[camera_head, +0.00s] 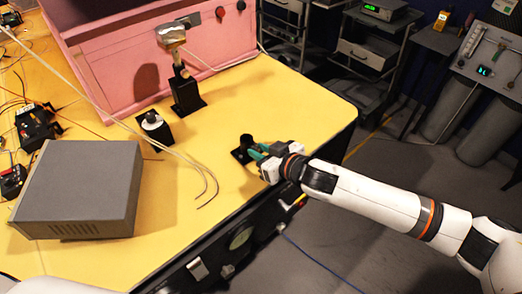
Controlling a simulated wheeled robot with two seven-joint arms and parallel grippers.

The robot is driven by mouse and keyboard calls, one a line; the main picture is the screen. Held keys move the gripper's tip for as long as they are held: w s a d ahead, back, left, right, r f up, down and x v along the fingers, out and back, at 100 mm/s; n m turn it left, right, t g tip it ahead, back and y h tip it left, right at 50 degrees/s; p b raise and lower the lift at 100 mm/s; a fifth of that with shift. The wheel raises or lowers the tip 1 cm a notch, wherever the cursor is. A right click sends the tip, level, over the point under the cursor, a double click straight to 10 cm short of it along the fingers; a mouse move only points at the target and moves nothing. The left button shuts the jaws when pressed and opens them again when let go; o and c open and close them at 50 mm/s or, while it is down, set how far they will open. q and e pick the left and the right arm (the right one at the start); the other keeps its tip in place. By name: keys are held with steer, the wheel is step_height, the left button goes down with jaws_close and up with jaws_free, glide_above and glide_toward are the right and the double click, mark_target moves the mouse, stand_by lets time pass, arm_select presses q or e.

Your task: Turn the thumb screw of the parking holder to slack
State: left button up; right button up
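My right gripper (256,151) reaches in from the right, low over the yellow table near its front right edge. Its greenish fingers are at a small black holder (240,154) on the table, which looks like the parking holder. The gripper covers part of it, and I cannot make out a thumb screw or whether the fingers touch one. The finger gap is too small to read. My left gripper is out of view.
A grey box (78,190) stands at the left. Behind are a black stand (187,92) with a silver head, a black block with a pale knob (152,122), and a pink foam enclosure (130,70). Thin cables (190,160) cross the yellow table (290,105). The table's right corner is clear.

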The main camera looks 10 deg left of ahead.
steer(key=c, duration=0.4)
steer(key=shift+s+a+n+t+h+p, duration=0.15)
steer(key=shift+n+t+h+p, duration=0.45)
steer(key=shift+n, duration=0.4)
steer(key=shift+s+f+n+t+h, duration=0.1)
steer(key=shift+n+t+h, duration=0.2)
steer(key=shift+n+t, duration=0.85)
steer(key=shift+n, duration=0.25)
steer(key=o, duration=1)
